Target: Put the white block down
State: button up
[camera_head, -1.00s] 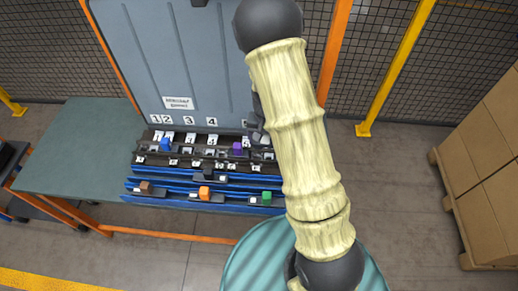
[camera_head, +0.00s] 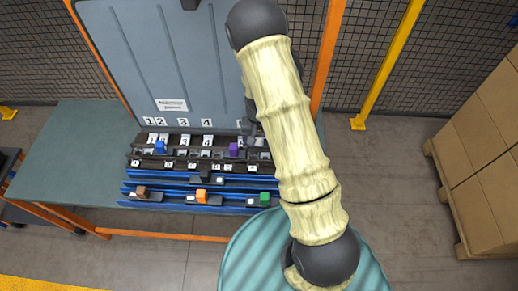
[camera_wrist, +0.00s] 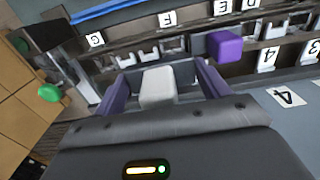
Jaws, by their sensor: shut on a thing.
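The white block (camera_wrist: 157,86) sits between the two purple fingers of my gripper (camera_wrist: 160,84) in the wrist view. My gripper is shut on it, over or close to the row of slots on the dark rack; I cannot tell whether the block touches the rack. In the head view, my gripper (camera_head: 251,125) is mostly hidden behind my pale arm, at the right end of the rack (camera_head: 180,166). The white block cannot be made out there. Slot labels G, F, E and D show in the wrist view.
A purple block (camera_head: 234,149) sits in the rack, near my gripper in the wrist view (camera_wrist: 224,46). A blue block (camera_head: 160,147) is further left. Brown (camera_head: 141,191), orange (camera_head: 201,196) and green (camera_head: 265,198) blocks stand in front. A grey panel (camera_head: 190,60) rises behind.

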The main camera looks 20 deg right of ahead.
jog(key=shift+f, duration=0.5)
notch_tip(320, 180, down, 4)
jog(key=shift+f+p, duration=0.1)
jog(key=shift+p, duration=0.5)
jog(key=shift+f+b, duration=0.3)
jog(key=shift+b, duration=0.05)
jog(key=shift+f, duration=0.25)
